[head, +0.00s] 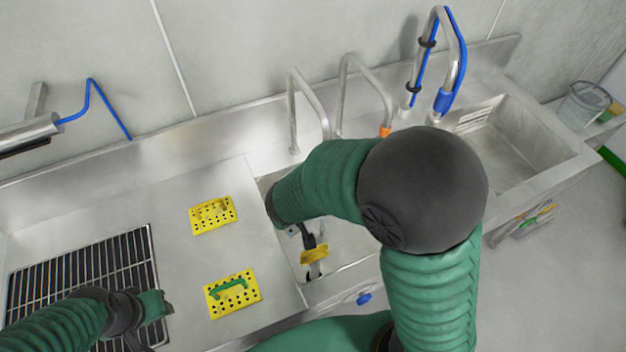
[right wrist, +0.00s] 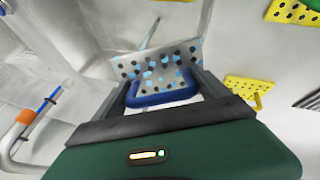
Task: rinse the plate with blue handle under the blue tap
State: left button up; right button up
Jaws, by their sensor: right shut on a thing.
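In the right wrist view my right gripper (right wrist: 162,92) is shut on the blue handle (right wrist: 160,98) of a perforated plate (right wrist: 150,62). The plate looks grey with dark holes and light blue spots. In the head view the plate is hidden by my right arm, which reaches over the left basin (head: 345,240). The blue tap (head: 452,90), a bent metal spout with blue parts, stands behind and to the right of that arm. My left gripper (head: 152,306) is over the black grid at lower left; its fingers are not clear.
Yellow perforated plates with a yellow handle (head: 213,215) and a green handle (head: 232,295) lie on the steel counter. A plain tap (head: 296,110) and an orange-tipped tap (head: 385,128) stand behind the left basin. A right basin (head: 515,140) and a bucket (head: 584,106) are at right.

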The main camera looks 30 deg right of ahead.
jog(key=a+r, duration=0.1)
jog(key=s+a+r+p, duration=0.1)
jog(key=s+a+r, duration=0.1)
jog(key=shift+s+a+r, duration=0.25)
jog(key=shift+a+r, duration=0.05)
jog(key=shift+r, duration=0.1)
jog(key=shift+s+a+r, duration=0.15)
jog(key=shift+s+a, duration=0.1)
